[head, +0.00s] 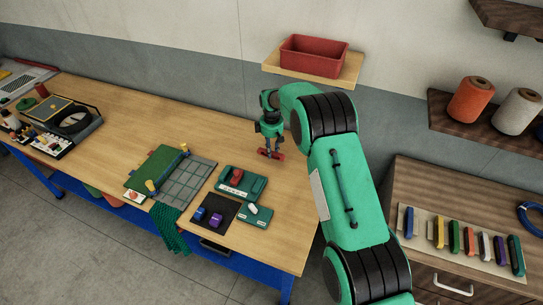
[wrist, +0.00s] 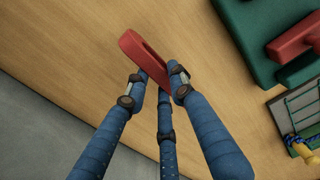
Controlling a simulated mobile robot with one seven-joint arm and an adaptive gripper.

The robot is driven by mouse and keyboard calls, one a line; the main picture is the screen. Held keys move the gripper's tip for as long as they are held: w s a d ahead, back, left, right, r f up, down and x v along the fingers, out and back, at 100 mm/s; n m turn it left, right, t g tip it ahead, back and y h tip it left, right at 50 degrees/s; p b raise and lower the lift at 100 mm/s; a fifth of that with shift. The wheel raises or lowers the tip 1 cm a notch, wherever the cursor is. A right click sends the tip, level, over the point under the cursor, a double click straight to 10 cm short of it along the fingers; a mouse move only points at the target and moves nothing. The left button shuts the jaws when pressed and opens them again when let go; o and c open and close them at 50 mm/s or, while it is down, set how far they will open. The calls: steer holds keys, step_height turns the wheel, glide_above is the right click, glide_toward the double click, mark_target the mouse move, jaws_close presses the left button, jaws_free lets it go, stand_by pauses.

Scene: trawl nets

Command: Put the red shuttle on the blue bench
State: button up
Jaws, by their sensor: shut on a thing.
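The red shuttle (head: 264,154) is a small bar with a slot along it, held at the tips of my gripper (head: 271,148). In the wrist view the shuttle (wrist: 133,46) lies between the closed blue fingers of my gripper (wrist: 157,83); part of it is hidden behind the fingertips. The blue bench (head: 225,132) has a long wooden top and a blue frame. My gripper points down over the right part of its top. I cannot tell whether the shuttle touches the wood.
A green tray (head: 228,192) with a red piece, a dark mat (head: 213,222) with blue and purple pieces, and a net board (head: 185,183) are left of my gripper. A red bin (head: 314,57) sits on a wall shelf. A cabinet (head: 450,190) with several coloured shuttles stands right.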

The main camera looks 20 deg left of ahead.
steer(key=shift+f, duration=1.7)
steer(key=shift+f, duration=0.15)
steer(key=o, duration=1.1)
steer(key=shift+c, duration=0.2)
steer(key=shift+r, duration=3.9)
steer(key=shift+d, duration=0.15)
